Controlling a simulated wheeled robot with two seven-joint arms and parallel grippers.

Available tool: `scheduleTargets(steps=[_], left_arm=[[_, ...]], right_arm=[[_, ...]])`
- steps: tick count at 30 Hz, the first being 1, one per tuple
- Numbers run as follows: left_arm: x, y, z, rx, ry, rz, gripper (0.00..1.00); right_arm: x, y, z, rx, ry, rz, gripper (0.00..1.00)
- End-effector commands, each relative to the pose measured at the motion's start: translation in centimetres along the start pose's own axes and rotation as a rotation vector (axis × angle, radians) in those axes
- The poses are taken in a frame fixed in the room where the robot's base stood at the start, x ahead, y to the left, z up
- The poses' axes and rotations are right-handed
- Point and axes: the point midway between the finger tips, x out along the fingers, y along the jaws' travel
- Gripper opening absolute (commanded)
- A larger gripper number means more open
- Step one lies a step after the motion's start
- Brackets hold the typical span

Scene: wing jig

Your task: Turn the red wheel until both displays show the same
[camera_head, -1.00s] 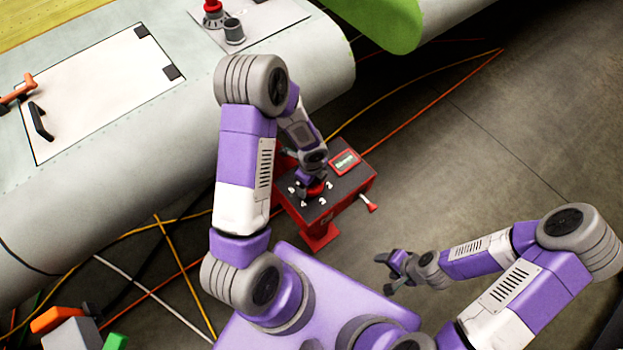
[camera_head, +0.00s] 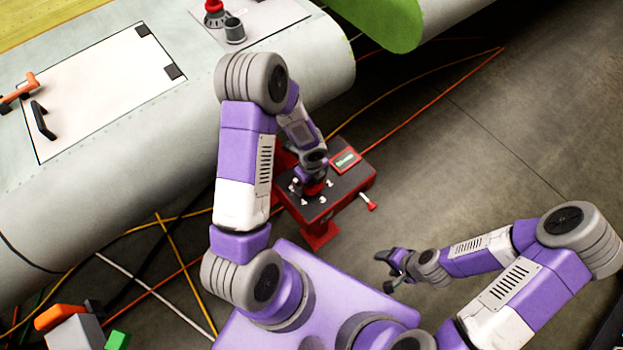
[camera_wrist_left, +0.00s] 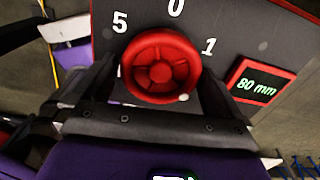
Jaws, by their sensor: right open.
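The red wheel (camera_wrist_left: 160,66) sits on the dark top of a red box (camera_head: 350,187). In the left wrist view the digits 5, 0 and 1 show around it, and a small pale knob (camera_wrist_left: 183,97) is at its lower right rim. My left gripper (camera_head: 313,184) reaches down over the wheel; in its wrist view the fingers (camera_wrist_left: 160,80) lie against both sides of the rim. A red-framed display (camera_wrist_left: 257,85) reads 80 mm; it also shows in the head view (camera_head: 345,160), too small to read. I cannot make out a second display. My right gripper (camera_head: 386,271) is open and empty.
A red-tipped lever (camera_head: 369,202) sticks out from the box's right side. The grey wing (camera_head: 110,190) with a white panel (camera_head: 95,90) lies on the left. Cables cross the floor. The floor at right (camera_head: 500,130) is clear.

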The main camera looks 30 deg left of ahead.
Motion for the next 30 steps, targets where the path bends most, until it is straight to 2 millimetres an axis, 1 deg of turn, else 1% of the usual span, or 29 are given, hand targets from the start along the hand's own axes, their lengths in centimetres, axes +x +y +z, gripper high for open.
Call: scheduleTargets(steps=[5, 8, 11, 15, 18, 21, 24, 30], left_arm=[[0.0, 0.0, 0.0, 0.000, 0.001, -0.001, 1.00], [-0.7, -0.1, 0.0, -0.001, 0.001, -0.003, 1.00], [-2.1, -0.1, 0.0, -0.003, 0.000, -0.004, 1.00], [-4.7, -0.1, 0.1, -0.004, 0.000, -0.004, 1.00], [-6.2, 0.0, 0.1, -0.002, 0.000, -0.002, 1.00], [-7.1, 0.0, 0.0, -0.002, 0.000, -0.002, 1.00], [-7.6, 0.0, 0.0, -0.001, 0.000, 0.000, 1.00], [-7.6, 0.0, 0.0, 0.000, 0.000, 0.000, 1.00]], right_arm=[[0.0, 0.0, 0.0, 0.000, 0.000, 0.000, 0.62], [-0.3, -0.1, 0.0, 0.000, 0.000, 0.000, 0.62], [-0.9, -0.3, 0.0, 0.000, 0.000, 0.000, 0.62], [-1.9, -0.7, 0.1, 0.000, 0.000, 0.000, 0.62], [-2.4, -0.9, 0.1, 0.000, 0.000, 0.000, 0.62], [-2.8, -1.0, 0.1, 0.000, 0.000, 0.000, 0.62], [-2.9, -1.1, 0.1, 0.000, 0.000, 0.000, 0.62], [-2.8, -1.0, 0.1, 0.000, 0.000, 0.000, 0.62]])
